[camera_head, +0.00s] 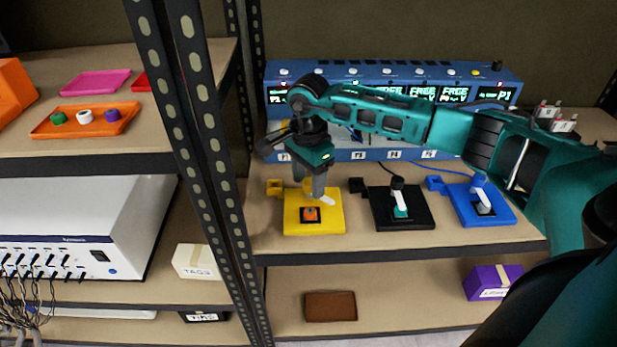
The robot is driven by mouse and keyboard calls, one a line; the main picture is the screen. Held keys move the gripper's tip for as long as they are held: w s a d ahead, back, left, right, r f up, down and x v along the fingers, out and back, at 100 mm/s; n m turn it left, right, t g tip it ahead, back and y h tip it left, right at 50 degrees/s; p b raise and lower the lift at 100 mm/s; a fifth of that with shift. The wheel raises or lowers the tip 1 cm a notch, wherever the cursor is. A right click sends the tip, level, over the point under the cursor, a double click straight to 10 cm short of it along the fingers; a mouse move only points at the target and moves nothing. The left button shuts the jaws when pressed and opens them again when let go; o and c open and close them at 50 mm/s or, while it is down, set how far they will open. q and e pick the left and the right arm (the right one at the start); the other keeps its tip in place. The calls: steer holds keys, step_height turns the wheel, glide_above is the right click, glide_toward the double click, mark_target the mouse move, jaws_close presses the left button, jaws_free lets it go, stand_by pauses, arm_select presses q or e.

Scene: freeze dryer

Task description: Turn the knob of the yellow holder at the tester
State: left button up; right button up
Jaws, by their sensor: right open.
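The yellow holder (328,222) lies flat on the upper shelf at the left of a row of holders. A small orange piece (311,214) sits in the dark square at its middle. A light knob shows beside my fingers, partly hidden. My right gripper (322,193) points down over the back part of the yellow holder, fingers apart; I cannot tell whether it touches the knob. The blue tester (445,76) with lit displays stands behind, partly covered by my right arm. My left gripper is not in view.
A black holder (410,220) and a blue holder (503,213), each with a lever, stand right of the yellow one. A dark metal rack post (205,130) rises close on the left.

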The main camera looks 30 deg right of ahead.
steer(key=shift+c, duration=0.3)
steer(key=c, duration=0.5)
jaws_close()
steer(key=shift+m, duration=1)
steer(key=shift+r+m, duration=0.1)
steer(key=shift+m, duration=1.1)
steer(key=m, duration=0.5)
steer(key=shift+w+m+p, duration=0.1)
steer(key=shift+m+p, duration=0.2)
steer(key=shift+p, duration=0.05)
